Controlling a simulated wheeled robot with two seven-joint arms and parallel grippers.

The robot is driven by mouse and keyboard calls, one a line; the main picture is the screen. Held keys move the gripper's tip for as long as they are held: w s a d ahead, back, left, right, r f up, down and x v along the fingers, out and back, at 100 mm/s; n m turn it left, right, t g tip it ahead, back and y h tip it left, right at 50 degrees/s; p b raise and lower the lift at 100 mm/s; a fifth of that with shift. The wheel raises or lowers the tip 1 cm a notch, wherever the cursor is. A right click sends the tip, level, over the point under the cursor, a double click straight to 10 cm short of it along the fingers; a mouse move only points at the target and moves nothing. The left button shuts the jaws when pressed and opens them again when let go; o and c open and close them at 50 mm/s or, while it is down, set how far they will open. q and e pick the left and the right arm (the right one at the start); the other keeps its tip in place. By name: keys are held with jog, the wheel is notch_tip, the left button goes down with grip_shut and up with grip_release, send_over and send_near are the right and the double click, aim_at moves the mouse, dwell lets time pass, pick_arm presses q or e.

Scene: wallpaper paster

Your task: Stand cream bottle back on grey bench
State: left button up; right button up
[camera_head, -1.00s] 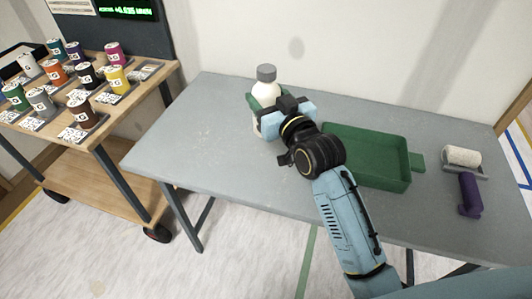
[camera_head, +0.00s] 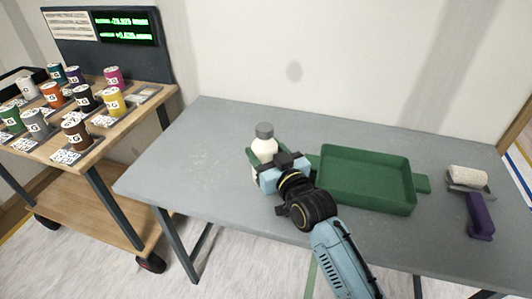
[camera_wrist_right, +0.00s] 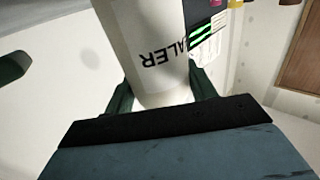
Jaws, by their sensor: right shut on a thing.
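The cream bottle (camera_head: 265,147) has a grey cap and stands upright over the left part of the grey bench (camera_head: 190,165). My right gripper (camera_head: 270,160) is shut on it, with dark green fingers on either side of its body. In the right wrist view the bottle (camera_wrist_right: 150,40) fills the space between the fingers, with the letters "ALER" upside down on its label. The gripper hides the bottle's lower part in the head view, so I cannot tell whether its base touches the bench. My left gripper is not in view.
A green tray (camera_head: 412,196) sits on the bench right of the gripper. A white roller (camera_head: 468,178) with a purple handle (camera_head: 480,215) lies at the right. A wooden cart (camera_head: 95,150) with several coloured cans stands at the left. The bench's left part is clear.

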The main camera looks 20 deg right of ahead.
jog(key=shift+f, duration=0.1)
jog(key=o, duration=1.4)
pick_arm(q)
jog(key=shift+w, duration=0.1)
pick_arm(e)
jog(key=shift+s, duration=0.3)
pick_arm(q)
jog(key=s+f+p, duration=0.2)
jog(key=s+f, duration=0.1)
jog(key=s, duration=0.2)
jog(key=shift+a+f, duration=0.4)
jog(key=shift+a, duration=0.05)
pick_arm(e)
jog(key=s, duration=0.3)
jog(key=s+d, duration=0.1)
jog(key=s, duration=0.3)
jog(key=s+d, duration=0.1)
jog(key=s, duration=0.3)
jog(key=shift+s+d, duration=0.1)
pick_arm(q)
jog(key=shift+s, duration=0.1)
